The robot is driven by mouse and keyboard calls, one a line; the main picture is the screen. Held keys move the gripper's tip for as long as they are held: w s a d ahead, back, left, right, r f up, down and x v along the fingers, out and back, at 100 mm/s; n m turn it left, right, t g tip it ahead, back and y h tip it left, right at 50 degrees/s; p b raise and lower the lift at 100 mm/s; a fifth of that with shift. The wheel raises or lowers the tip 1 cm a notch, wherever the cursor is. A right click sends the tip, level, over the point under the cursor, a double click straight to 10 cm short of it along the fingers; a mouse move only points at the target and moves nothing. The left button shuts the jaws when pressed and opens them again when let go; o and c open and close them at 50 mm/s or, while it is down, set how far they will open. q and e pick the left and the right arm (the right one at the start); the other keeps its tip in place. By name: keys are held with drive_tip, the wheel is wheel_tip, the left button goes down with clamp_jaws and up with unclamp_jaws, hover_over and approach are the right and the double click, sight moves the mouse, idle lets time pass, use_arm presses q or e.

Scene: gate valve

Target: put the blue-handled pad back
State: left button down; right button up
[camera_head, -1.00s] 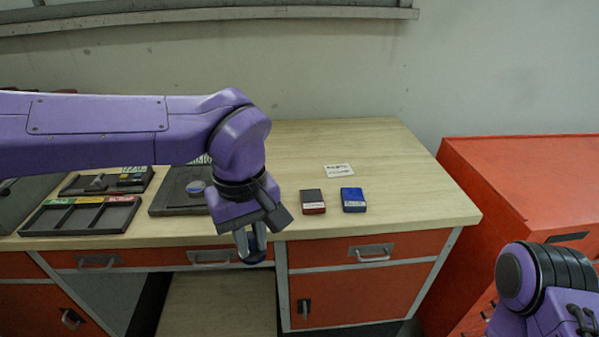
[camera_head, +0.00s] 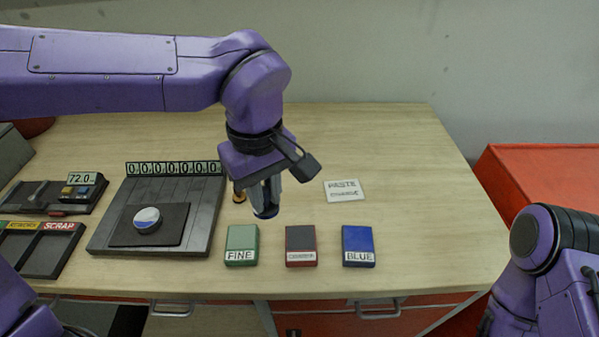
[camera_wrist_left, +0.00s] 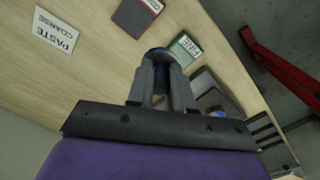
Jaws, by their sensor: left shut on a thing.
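My left gripper (camera_head: 266,190) is shut on the blue-handled pad (camera_head: 266,212), which hangs below the fingers above the table, behind the blocks. In the left wrist view the pad (camera_wrist_left: 158,54) shows as a dark blue rounded edge between the fingertips; its underside is hidden. Three labelled blocks lie in a row: green FINE (camera_head: 242,241), dark red and grey (camera_head: 300,242) with a label too small to read surely, and blue BLUE (camera_head: 358,243). A white card reading PASTE COARSE (camera_head: 344,190) lies right of the gripper. My right gripper is out of view.
A dark grey fixture (camera_head: 205,215) with a blue-and-white disc (camera_head: 147,220) and a counter strip (camera_head: 173,168) stands left of the blocks. A sorting tray (camera_head: 45,255) and a small display unit (camera_head: 82,190) are farther left. The table's right side is clear; an orange cabinet (camera_head: 520,165) stands beyond.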

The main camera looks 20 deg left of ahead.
use_arm(q)
drive_tip(key=shift+w+f+p, duration=0.15)
drive_tip(key=shift+w+p, duration=0.2)
drive_tip(key=shift+w, duration=0.75)
drive_tip(key=w+f+p, duration=0.1)
drive_tip(key=w+f, duration=0.2)
drive_tip(key=w+f+p, duration=0.1)
drive_tip(key=w+f, duration=0.2)
drive_tip(key=w, duration=0.1)
drive_tip(key=w+f+p, duration=0.1)
drive_tip(key=w+f, duration=0.1)
drive_tip(key=w, duration=0.2)
drive_tip(key=shift+a+f, duration=0.15)
drive_tip(key=shift+f, duration=0.25)
drive_tip(key=f, duration=0.2)
drive_tip(key=f+p, duration=0.1)
drive_tip(key=shift+s+f, duration=0.1)
drive_tip(key=shift+s, duration=0.15)
drive_tip(key=shift+w+f, duration=0.2)
drive_tip(key=shift+w, duration=0.05)
drive_tip(key=shift+f, duration=0.1)
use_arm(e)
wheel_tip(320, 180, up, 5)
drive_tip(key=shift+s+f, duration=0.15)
use_arm(q)
drive_tip(key=c, duration=1)
unclamp_jaws()
drive_tip(key=shift+s, duration=0.15)
